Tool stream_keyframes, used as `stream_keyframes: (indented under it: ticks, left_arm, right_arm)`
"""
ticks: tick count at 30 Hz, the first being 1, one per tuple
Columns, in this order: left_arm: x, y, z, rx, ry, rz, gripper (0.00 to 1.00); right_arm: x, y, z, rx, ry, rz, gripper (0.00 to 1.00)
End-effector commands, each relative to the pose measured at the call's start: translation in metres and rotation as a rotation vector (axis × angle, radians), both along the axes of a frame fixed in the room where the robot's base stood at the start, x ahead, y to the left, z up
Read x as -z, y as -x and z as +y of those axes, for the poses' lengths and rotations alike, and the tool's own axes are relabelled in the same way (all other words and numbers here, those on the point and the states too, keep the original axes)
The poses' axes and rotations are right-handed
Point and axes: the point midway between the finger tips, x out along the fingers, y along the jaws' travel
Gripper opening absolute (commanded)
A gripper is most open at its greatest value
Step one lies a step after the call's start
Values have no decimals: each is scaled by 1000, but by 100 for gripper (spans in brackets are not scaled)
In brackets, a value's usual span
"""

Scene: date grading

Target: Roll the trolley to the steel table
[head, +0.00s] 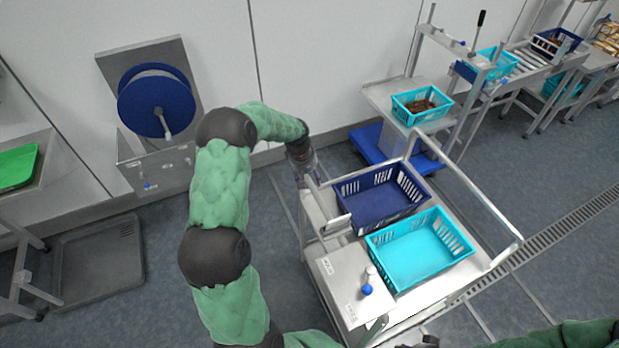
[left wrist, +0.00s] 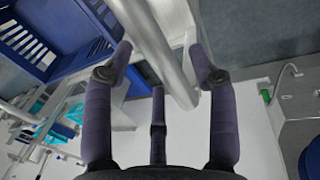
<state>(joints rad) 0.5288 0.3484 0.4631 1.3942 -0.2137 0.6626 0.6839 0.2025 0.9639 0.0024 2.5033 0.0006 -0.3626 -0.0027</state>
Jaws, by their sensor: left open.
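The trolley (head: 340,277) is a steel cart in the middle of the head view. It carries a dark blue crate (head: 375,222) and a turquoise crate (head: 420,280), both of which look empty. My left gripper (head: 308,180) is at the trolley's far left corner. In the left wrist view its open fingers (left wrist: 160,62) stand on either side of a round steel tube (left wrist: 152,38), not closed on it. Several steel tables are in view, one at the back (head: 375,92) and one at the left edge (head: 40,160). I cannot tell which one is meant. My right gripper is not clearly visible.
A small turquoise crate (head: 421,108) of brown items stands on the back table, with a blue platform (head: 372,147) below. A blue reel (head: 156,100) hangs over a steel basin (head: 150,170). A grey floor tray (head: 100,268) lies left. A drain grate (head: 560,227) crosses open floor at right.

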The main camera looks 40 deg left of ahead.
Motion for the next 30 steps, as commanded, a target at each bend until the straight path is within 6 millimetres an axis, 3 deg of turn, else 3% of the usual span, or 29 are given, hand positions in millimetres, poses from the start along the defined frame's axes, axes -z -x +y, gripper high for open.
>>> stream_keyframes:
  ticks: [7, 11, 24, 30]
  left_arm:
    - [-1, 0, 0, 0, 1, 0, 58]
    - [-12, 2, 1, 0, 0, -1, 58]
    - [-91, 16, 8, 0, -1, -2, 58]
    - [-112, 20, 10, 0, 0, 0, 58]
  right_arm:
    - [0, 0, 0, 0, 0, 0, 40]
    - [0, 0, 0, 0, 0, 0, 40]
    - [0, 0, 0, 0, 0, 0, 40]
    - [0, 0, 0, 0, 0, 0, 40]
